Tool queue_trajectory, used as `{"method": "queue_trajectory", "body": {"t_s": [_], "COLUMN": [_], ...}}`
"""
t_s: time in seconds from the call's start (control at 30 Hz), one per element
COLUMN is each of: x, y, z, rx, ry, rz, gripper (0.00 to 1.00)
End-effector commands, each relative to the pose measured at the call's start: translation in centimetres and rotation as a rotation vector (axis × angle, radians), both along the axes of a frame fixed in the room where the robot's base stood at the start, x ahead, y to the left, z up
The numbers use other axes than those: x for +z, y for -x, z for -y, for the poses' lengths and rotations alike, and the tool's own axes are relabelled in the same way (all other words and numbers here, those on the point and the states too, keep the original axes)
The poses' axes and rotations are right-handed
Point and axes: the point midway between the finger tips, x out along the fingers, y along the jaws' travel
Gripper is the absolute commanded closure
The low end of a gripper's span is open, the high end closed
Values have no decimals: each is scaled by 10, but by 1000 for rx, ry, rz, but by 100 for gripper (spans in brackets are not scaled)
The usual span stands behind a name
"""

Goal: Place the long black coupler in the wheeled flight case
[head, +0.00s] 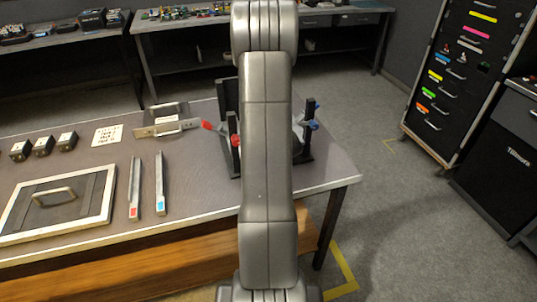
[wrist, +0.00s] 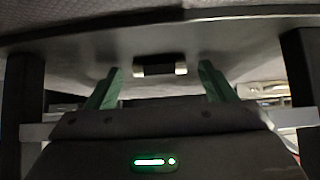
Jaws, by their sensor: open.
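In the wrist view a short dark cylinder-like piece with pale ends, perhaps the long black coupler (wrist: 154,71), shows ahead between the two green fingers. My gripper (wrist: 160,78) is open, with a finger to each side of that piece; I cannot tell how far ahead it lies, and no contact shows. In the head view my arm hides the gripper and this piece.
A black upright frame (head: 305,145) with red and blue handles stands on the grey table (head: 190,205), partly behind my arm. Black blocks (head: 43,147), two bars (head: 160,183) and a framed panel (head: 60,205) lie at left. A drawer cabinet (head: 450,75) stands right; floor between is clear.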

Motion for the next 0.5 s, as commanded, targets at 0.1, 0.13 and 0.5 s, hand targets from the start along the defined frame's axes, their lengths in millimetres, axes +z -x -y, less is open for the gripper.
{"method": "queue_trajectory", "body": {"t_s": [0.1, 0.13, 0.5], "x": [0, 0, 1], "y": [0, 0, 0], "z": [0, 0, 0], "rx": [0, 0, 0], "ry": [0, 0, 0], "rz": [0, 0, 1], "gripper": [39, 45, 76]}}
